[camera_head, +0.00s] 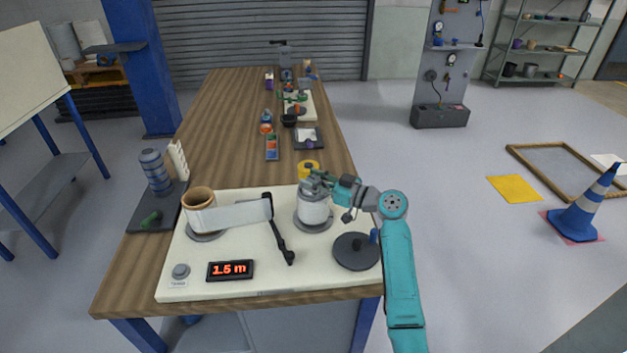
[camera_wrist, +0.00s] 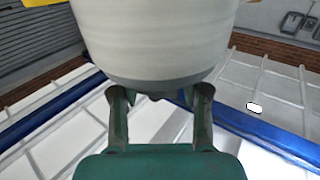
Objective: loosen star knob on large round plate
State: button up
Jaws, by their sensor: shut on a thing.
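A white roll (camera_head: 313,208) stands upright on a grey round base plate (camera_head: 316,226) at the right of the pale board. It also fills the top of the wrist view (camera_wrist: 155,40), with a grey rim (camera_wrist: 165,83) toward my fingers. My gripper (camera_head: 315,180) reaches in from the right at the top of the roll. In the wrist view its fingers (camera_wrist: 160,98) are shut on a small dark piece at the rim, seemingly the star knob, mostly hidden. A dark round plate (camera_head: 352,254) with a small knob lies at the board's right front.
A brown roll (camera_head: 198,199) with a white strip of film stands left. A black arm (camera_head: 280,238) stands between the rolls. A display (camera_head: 230,270) reading 1.5 m and a grey button (camera_head: 181,270) lie in front. More items stand farther back on the wooden table (camera_head: 225,130).

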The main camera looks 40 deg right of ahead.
jog(key=n+g+y, duration=0.1)
jog(key=n+y, duration=0.1)
jog(key=y, duration=0.1)
jog(key=n+g+y, duration=0.2)
jog(key=shift+g+y, duration=0.3)
jog(key=shift+y, duration=0.1)
jog(key=shift+n+g+y, duration=1.5)
jog(key=shift+n+g, duration=0.2)
jog(key=shift+g, duration=0.1)
jog(key=shift+f+g, duration=0.15)
jog(key=shift+g, duration=0.15)
jog(key=o, duration=1.2)
jog(key=shift+c, duration=0.2)
jog(key=v, duration=1.2)
jog(key=shift+f, duration=0.15)
